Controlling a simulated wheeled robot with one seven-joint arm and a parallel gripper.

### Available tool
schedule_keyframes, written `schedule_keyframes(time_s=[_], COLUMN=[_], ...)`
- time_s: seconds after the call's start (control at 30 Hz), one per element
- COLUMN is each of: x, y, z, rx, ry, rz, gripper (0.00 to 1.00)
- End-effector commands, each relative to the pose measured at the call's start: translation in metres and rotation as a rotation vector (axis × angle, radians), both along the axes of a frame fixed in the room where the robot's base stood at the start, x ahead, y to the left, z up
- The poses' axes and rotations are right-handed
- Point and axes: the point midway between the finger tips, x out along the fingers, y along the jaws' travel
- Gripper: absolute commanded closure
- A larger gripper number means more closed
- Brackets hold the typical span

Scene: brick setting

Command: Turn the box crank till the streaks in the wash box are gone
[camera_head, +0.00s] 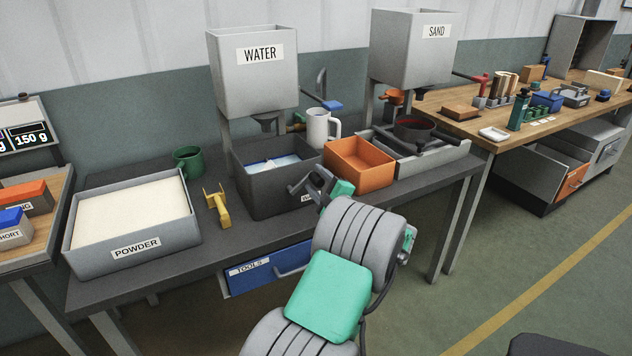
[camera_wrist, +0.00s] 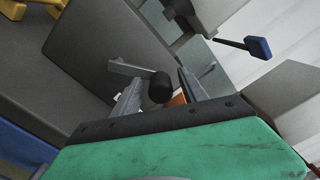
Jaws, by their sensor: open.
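The dark grey wash box (camera_head: 262,199) stands under the water hopper. Pale liquid with blue and white patches (camera_head: 273,163) shows inside it; separate streaks are too small to make out. My gripper (camera_head: 306,180) is at the box's front right corner and hides part of its label. In the wrist view a grey crank arm with a black knob (camera_wrist: 160,88) sticks out from the box wall (camera_wrist: 98,50). My open fingers (camera_wrist: 158,78) stand on either side of the knob, with gaps visible. The crank is hidden or unclear in the head view.
An orange bin (camera_head: 360,165) stands right of the box, with a white mug (camera_head: 321,127) behind. A yellow tool (camera_head: 218,206) and the powder tray (camera_head: 130,222) are on the left. The water hopper (camera_head: 253,75) with its blue lever (camera_head: 332,105) overhangs the box.

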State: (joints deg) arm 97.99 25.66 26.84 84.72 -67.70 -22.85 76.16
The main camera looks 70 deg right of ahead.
Motion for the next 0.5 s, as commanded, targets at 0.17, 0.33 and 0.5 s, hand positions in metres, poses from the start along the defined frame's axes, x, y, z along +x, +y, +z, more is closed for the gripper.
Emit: schedule_keyframes(time_s=[0.17,0.33,0.5], x=[-0.003,-0.026,-0.05], y=[0.002,0.019,0.041], z=[0.0,-0.001,-0.001], rx=[0.001,0.001,0.002], ry=[0.0,0.0,0.0], rz=[-0.001,-0.005,-0.003], gripper=[0.49,0.49,0.49])
